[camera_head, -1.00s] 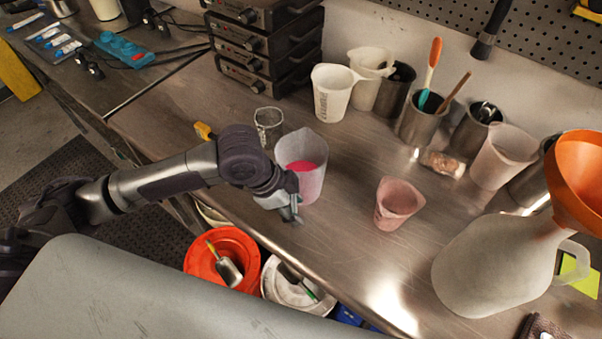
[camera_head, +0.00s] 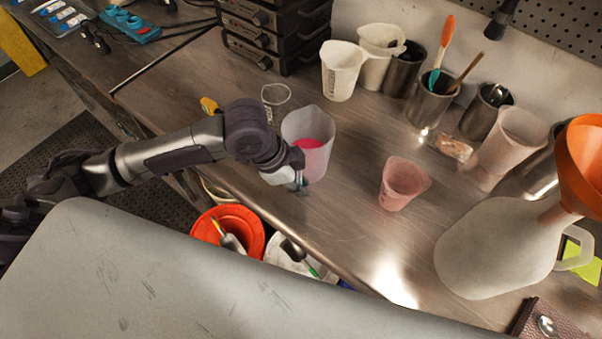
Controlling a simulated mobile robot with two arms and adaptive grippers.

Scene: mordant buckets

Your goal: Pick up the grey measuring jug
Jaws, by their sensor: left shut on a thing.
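The grey measuring jug (camera_head: 318,160) is a translucent pale cup with bright pink contents. It stands upright near the front edge of the steel bench (camera_head: 345,215), left of the picture's middle. My left gripper (camera_head: 299,183) is at the jug's near left side, shut on it. My wrist hides the jug's lower left part, and the contact of the fingers is partly hidden. I cannot tell whether the jug's base is off the bench. My right gripper is not in view.
A pink cup (camera_head: 403,185) stands to the right, with clear bench between. A small clear beaker (camera_head: 275,97) stands behind the jug. A large jug (camera_head: 490,250) with an orange funnel (camera_head: 580,165) is at right. Below the bench edge is an orange bucket (camera_head: 250,222).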

